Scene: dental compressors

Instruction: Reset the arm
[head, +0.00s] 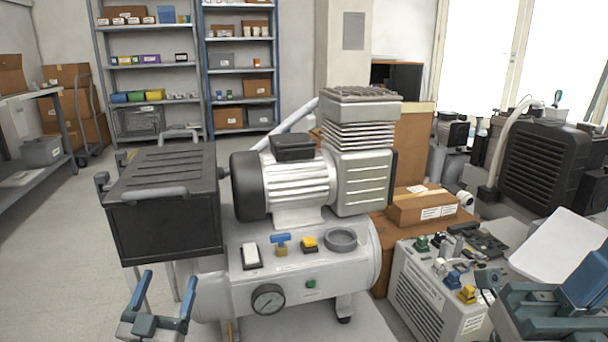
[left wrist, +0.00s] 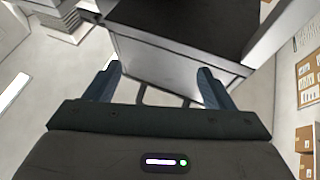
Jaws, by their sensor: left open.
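My left gripper (head: 166,282) is in the lower left of the head view, in front of the black lidded box (head: 165,235) and left of the compressor's tank. Its two blue fingers stand apart with nothing between them. In the left wrist view the left gripper (left wrist: 159,72) also shows open and empty, with a dark-topped, grey-sided body beyond it. Teal and blue parts of my right gripper (head: 560,305) show at the lower right edge of the head view, cut off by the frame. Its fingertips cannot be made out.
The compressor (head: 290,255), with motor, finned head, gauge and colored valves, fills the middle. A white unit (head: 425,295) with small fittings on top stands near my right gripper. A brown carton (head: 422,207) lies behind it. Shelves stand at the back. Floor at the left (head: 60,260) is clear.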

